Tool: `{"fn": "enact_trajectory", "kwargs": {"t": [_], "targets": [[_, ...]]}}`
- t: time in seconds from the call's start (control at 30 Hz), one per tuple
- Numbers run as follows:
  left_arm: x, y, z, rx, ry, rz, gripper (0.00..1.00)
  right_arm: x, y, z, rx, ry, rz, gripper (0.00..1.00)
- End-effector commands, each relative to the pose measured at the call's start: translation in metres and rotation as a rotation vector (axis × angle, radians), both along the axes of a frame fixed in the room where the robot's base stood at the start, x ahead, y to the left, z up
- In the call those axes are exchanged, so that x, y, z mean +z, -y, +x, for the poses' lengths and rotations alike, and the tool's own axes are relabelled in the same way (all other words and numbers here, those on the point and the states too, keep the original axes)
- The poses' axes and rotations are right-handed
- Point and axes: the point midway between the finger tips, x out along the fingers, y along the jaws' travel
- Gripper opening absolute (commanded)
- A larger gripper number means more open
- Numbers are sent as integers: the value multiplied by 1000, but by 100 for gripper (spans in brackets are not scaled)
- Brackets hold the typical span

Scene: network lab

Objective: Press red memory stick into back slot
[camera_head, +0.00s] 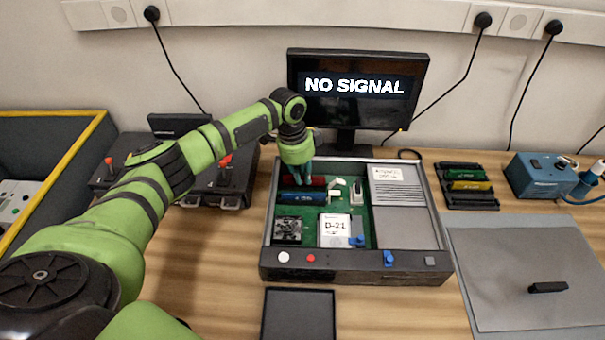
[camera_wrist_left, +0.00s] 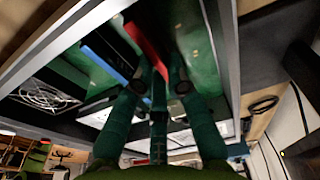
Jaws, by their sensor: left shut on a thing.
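The red memory stick (camera_head: 305,182) is at the back of the green board inside the open grey case (camera_head: 355,264). My left gripper (camera_head: 299,182) reaches down over the back of the case and is shut on the stick. In the left wrist view the red stick (camera_wrist_left: 146,46) lies between the gripper's fingers (camera_wrist_left: 155,85). A blue memory stick (camera_head: 303,197) sits just in front of the red one, parallel to it. The fingers and the viewing angle hide the slot, so I cannot tell how deep the red stick sits. My right gripper is not in view.
A monitor (camera_head: 358,88) reading "NO SIGNAL" stands close behind the case. A black rack (camera_head: 467,200) with green and yellow sticks is to the right, beside a blue box (camera_head: 540,176). A grey mat (camera_head: 525,270) and a dark tray (camera_head: 298,316) lie nearer.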

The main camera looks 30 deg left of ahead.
Motion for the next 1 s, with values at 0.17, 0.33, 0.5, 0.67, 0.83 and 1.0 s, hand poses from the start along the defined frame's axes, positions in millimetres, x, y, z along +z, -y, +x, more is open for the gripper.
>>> {"fn": "enact_trajectory", "kwargs": {"t": [0.17, 0.33, 0.5, 0.67, 0.83, 1.0], "targets": [[-2, 0, 0, 0, 0, 0, 0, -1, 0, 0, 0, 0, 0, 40], [-4, 0, 0, 0, 0, 0, 0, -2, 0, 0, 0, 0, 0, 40], [-6, 0, 0, 0, 0, -1, 0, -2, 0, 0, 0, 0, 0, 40], [-8, 0, 0, 0, 0, 0, 0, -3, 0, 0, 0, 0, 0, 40], [-11, 0, 0, 0, -1, 0, 0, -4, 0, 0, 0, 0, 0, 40], [-12, 0, -1, -1, -2, 0, 0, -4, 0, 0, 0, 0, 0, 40]]}}
